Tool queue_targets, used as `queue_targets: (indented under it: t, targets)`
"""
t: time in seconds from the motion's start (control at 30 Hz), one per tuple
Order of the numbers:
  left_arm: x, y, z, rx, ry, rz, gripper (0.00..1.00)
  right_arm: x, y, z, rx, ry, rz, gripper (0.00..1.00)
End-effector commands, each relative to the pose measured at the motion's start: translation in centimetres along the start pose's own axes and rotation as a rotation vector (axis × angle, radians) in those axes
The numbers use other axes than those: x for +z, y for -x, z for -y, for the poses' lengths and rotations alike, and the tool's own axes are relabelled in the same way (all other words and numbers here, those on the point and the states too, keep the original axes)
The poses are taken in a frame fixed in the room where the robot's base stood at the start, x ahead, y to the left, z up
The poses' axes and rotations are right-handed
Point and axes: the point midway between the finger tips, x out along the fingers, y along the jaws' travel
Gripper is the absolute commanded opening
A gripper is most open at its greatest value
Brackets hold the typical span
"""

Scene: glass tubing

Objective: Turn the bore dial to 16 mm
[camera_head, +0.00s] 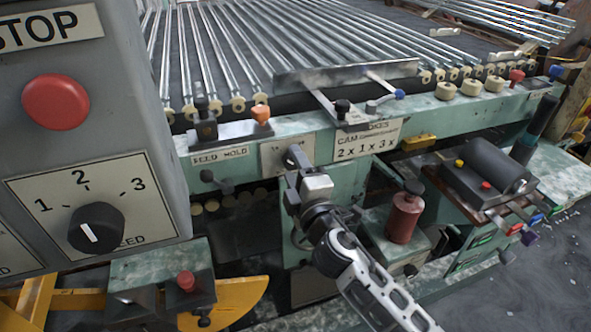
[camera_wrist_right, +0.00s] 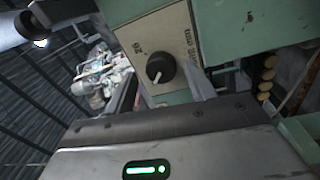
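The bore dial is a black knob (camera_head: 293,157) on a pale plate (camera_head: 270,160) on the green machine front, in the middle of the head view. In the right wrist view the knob (camera_wrist_right: 160,67) shows a white pointer line slanting to the lower left. The plate there (camera_wrist_right: 135,45) carries a number and small lettering, mostly too small to read. My right gripper (camera_head: 299,178) is at the dial with its fingers apart. One finger (camera_wrist_right: 197,82) shows just right of the knob; the other is not clear. Contact cannot be told. My left gripper is not in view.
A grey control box with a red stop button (camera_head: 56,102) and a speed dial (camera_head: 96,228) stands at left. Glass tubes (camera_head: 225,55) lie on rollers behind. A red cylinder (camera_head: 404,216) and a dark motor-like unit (camera_head: 490,165) stand right of my right arm.

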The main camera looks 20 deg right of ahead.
Motion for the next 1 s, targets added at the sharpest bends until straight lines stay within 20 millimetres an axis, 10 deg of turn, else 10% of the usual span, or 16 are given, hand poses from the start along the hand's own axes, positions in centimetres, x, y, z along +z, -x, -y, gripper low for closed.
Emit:
queue_targets:
  t: [0.37,1.0]
  targets:
    - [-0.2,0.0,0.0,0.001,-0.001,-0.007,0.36,0.1,1.8,0.3,-0.006,-0.003,0.001,0.55]
    - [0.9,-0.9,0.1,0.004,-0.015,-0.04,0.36,0.0,15.0,0.3,-0.003,-0.003,0.001,0.55]
